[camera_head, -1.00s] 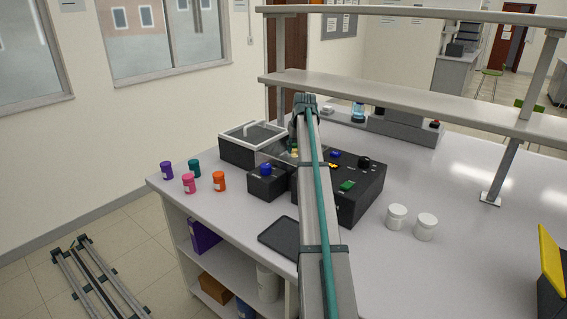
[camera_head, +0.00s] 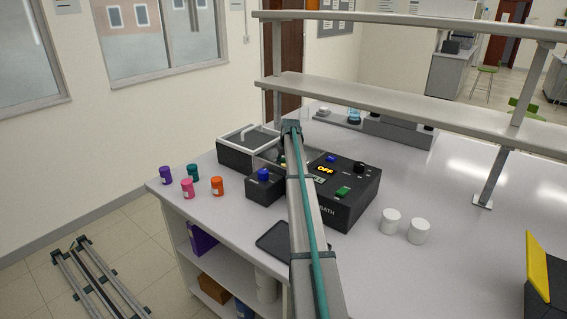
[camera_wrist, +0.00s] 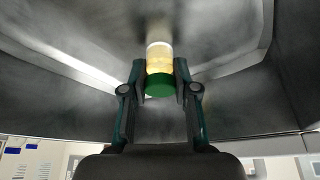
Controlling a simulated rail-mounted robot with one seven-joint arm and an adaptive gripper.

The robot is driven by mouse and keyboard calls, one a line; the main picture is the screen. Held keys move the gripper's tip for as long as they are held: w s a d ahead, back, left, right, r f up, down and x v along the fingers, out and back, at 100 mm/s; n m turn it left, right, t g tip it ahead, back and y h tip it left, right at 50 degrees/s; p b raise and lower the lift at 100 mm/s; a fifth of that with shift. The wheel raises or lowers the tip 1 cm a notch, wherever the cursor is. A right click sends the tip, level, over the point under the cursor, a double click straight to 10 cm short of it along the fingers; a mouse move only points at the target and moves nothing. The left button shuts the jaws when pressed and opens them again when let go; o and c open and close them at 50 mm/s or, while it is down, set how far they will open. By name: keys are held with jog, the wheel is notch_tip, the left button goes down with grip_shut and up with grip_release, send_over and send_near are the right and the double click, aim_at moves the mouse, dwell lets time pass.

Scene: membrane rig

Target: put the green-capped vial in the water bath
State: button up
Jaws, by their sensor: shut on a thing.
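The green-capped vial (camera_wrist: 160,72) has a green cap and amber contents. My gripper (camera_wrist: 160,78) is shut on it near the cap in the wrist view. Grey metal walls of a basin (camera_wrist: 75,25) surround the vial there; I cannot tell whether the vial touches the bottom. In the head view the black water bath unit (camera_head: 348,207) is marked BATH and its display reads OFF. My arm crosses in front of its left side and hides the gripper and vial.
A dark box with a white-framed clear lid (camera_head: 235,155) stands left of my arm. A small black block with a blue knob (camera_head: 262,190) is in front. Purple, pink, teal and orange jars (camera_head: 217,186) stand left. Two white jars (camera_head: 390,221) stand right. A shelf (camera_head: 400,107) runs above.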

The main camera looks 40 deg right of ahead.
jog(key=shift+f, duration=0.6)
jog(key=shift+f, duration=0.2)
jog(key=o, duration=1)
jog(key=shift+r, duration=0.1)
jog(key=shift+r, duration=0.1)
jog(key=b+v, duration=0.3)
jog(key=v, duration=0.9)
